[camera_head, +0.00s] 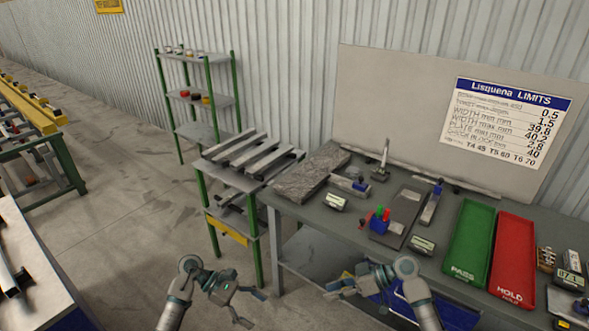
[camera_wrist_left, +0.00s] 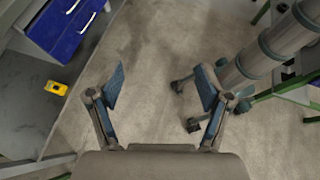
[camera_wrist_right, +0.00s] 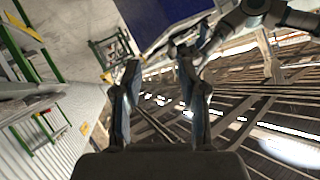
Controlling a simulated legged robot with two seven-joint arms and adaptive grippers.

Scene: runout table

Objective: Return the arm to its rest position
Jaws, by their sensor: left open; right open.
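My left gripper (camera_head: 252,307) is in the lower middle of the head view, in front of the workbench and left of my right gripper. It is open and empty; in the left wrist view its two fingers (camera_wrist_left: 160,90) stand wide apart above the concrete floor. My right gripper (camera_head: 338,288) is at the bench's front edge in the head view. It is open and empty; in the right wrist view its fingers (camera_wrist_right: 158,80) stand apart with nothing between them. I cannot tell the exact gap between the right gripper and the bench.
The workbench (camera_head: 310,222) holds a granite block (camera_head: 312,172), a green tray (camera_head: 470,240), a red tray (camera_head: 513,258) and several gauges. A limits sign (camera_head: 507,122) is on the board behind. A green-framed rack (camera_head: 200,100) and a bar stand (camera_head: 235,180) are left. Floor (camera_head: 130,215) is clear between.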

